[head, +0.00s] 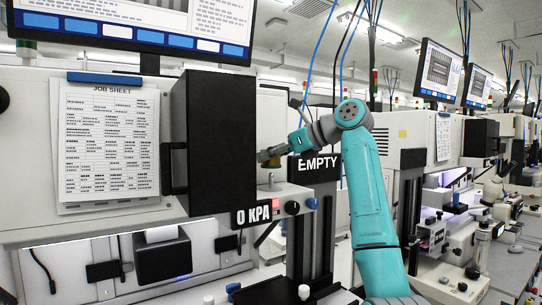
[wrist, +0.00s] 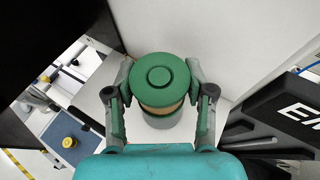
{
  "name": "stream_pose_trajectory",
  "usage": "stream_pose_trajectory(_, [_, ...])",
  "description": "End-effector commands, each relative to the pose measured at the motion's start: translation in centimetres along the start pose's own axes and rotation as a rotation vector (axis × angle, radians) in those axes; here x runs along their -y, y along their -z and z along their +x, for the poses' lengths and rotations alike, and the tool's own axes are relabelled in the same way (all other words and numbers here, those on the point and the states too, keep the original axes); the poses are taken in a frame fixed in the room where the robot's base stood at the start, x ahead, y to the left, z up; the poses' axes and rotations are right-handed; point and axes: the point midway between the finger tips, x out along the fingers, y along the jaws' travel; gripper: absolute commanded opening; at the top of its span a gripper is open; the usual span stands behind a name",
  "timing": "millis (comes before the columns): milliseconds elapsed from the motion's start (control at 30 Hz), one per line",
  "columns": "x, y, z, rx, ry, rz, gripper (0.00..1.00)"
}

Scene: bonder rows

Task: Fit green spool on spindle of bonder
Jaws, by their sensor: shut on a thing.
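The green spool (wrist: 160,76) shows in the wrist view with its round green end facing me and a tan band below it. My gripper (wrist: 160,90) is shut on the spool, with one finger on each side. A pale grey round part (wrist: 163,118) shows just under the spool; I cannot tell whether it is part of the spool or the bonder's spindle. In the head view my gripper (head: 268,155) is beside the black box of the bonder (head: 230,130), and the spool is not clear there.
An "EMPTY" sign (head: 318,163) stands right of the gripper, and a "0 KPA" sign (head: 254,214) hangs below it. A job sheet (head: 108,148) is on the bonder's front at left. A white panel (wrist: 225,35) is close behind the spool. A yellow round part (wrist: 68,142) is lower left.

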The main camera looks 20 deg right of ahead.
Motion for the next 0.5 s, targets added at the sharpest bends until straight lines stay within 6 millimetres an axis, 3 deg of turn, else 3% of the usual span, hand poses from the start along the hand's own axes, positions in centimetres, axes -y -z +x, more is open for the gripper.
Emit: stream_pose_trajectory(500, [0.03, 0.86, 0.37, 0.000, 0.000, 0.001, 0.07])
